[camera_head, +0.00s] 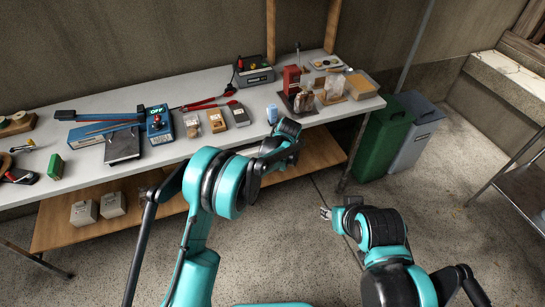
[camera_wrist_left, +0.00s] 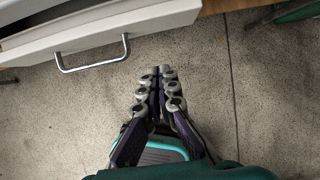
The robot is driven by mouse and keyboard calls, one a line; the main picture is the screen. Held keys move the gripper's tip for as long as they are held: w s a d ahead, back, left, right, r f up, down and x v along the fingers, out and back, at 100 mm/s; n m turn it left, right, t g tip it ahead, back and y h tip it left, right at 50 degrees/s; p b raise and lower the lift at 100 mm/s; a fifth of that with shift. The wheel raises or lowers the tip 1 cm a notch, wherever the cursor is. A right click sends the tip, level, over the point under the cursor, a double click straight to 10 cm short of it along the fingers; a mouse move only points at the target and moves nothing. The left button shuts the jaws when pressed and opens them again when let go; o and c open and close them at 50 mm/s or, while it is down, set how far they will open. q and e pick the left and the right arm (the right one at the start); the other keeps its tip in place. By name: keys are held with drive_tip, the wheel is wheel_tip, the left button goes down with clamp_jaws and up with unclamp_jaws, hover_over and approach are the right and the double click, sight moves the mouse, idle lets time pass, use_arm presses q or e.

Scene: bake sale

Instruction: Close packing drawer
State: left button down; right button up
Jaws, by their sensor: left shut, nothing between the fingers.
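The packing drawer (camera_wrist_left: 150,24) shows in the left wrist view at the upper left, with a pale front and a metal bar handle (camera_wrist_left: 92,67). A dark gap behind its front shows that it stands at least partly open. My left gripper (camera_wrist_left: 160,72) is shut and empty, to the right of the handle and apart from it, with floor behind it. In the head view my left wrist is at the table's front edge; I cannot make out the drawer or the left fingertips there. My right gripper (camera_head: 325,213) is low over the floor, its fingers too small to judge.
The long table (camera_head: 70,135) holds tools, small boxes and a black scale-like device (camera_head: 254,72). A wooden shelf (camera_head: 165,207) below carries two pale boxes. Green (camera_head: 382,135) and grey (camera_head: 415,135) bins stand right of the table. The floor in front is clear.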

use_arm(q)
drive_tip(key=a+p+v, duration=0.1)
drive_tip(key=p+v, duration=0.1)
drive_tip(key=v, duration=0.3)
drive_tip(key=s+d+f+t+y, duration=0.2)
drive_tip(key=s+d+f+t, duration=0.25)
drive_tip(key=s+t, duration=0.2)
drive_tip(key=r+b+x, duration=0.1)
drive_tip(key=b+x, duration=0.1)
drive_tip(key=x, duration=0.5)
drive_tip(key=w+a+r+b+x, duration=0.1)
drive_tip(key=b+x, duration=0.2)
drive_tip(key=x, duration=0.4)
drive_tip(key=shift+w+a+r+t, duration=0.25)
drive_tip(key=shift+w+r+t, duration=0.1)
